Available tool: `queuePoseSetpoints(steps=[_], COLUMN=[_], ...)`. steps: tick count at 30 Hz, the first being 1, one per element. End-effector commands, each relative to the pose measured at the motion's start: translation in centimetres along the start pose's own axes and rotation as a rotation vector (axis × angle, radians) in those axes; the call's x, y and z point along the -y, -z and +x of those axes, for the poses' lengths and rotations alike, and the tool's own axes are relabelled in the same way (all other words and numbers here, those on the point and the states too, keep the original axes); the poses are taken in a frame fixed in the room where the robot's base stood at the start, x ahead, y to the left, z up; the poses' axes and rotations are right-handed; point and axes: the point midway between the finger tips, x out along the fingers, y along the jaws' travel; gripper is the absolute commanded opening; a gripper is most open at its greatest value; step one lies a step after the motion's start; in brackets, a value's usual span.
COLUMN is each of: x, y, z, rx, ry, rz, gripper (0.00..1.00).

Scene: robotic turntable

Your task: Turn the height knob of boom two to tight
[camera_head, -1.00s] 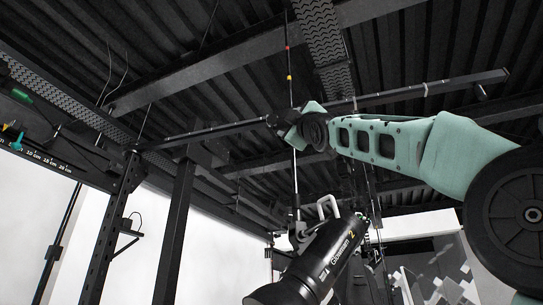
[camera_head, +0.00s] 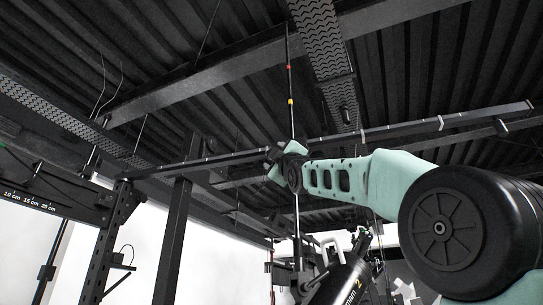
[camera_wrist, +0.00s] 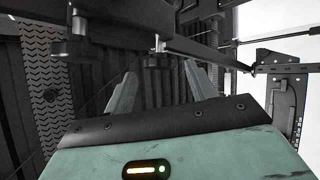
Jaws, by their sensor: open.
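My gripper (camera_head: 274,163) is raised at a long dark boom bar (camera_head: 380,132) in the head view, and the bar partly hides behind my arm. In the wrist view my gripper (camera_wrist: 160,82) is open, its two pale green fingers apart. A small dark knob (camera_wrist: 158,61) on a silver shaft shows in the gap between the fingertips, with no clear contact. A larger dark knob (camera_wrist: 74,48) on a metal shaft is to the left, outside the fingers. I cannot tell which one is the height knob of boom two. No knob is clear in the head view.
A thin vertical rod (camera_head: 291,80) with red and yellow marks passes behind my gripper. Dark posts (camera_head: 174,240) stand at left, and beams and a corrugated ceiling are close above.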

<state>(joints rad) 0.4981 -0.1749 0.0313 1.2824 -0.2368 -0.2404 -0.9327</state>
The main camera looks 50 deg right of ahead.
Motion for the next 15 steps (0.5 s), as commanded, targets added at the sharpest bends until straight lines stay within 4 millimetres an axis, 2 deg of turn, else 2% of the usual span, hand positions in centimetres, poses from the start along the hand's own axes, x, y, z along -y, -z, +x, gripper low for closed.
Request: queuePoseSetpoints(steps=[1,6,15], x=[-0.3,-0.2,0.0], y=[0.1,0.0,0.0], z=[1.3,3.3,4.3], rx=[0.002,0.001,0.000], ry=[0.001,0.001,0.000], rz=[0.000,0.000,0.000], gripper=[0.56,0.56,0.56])
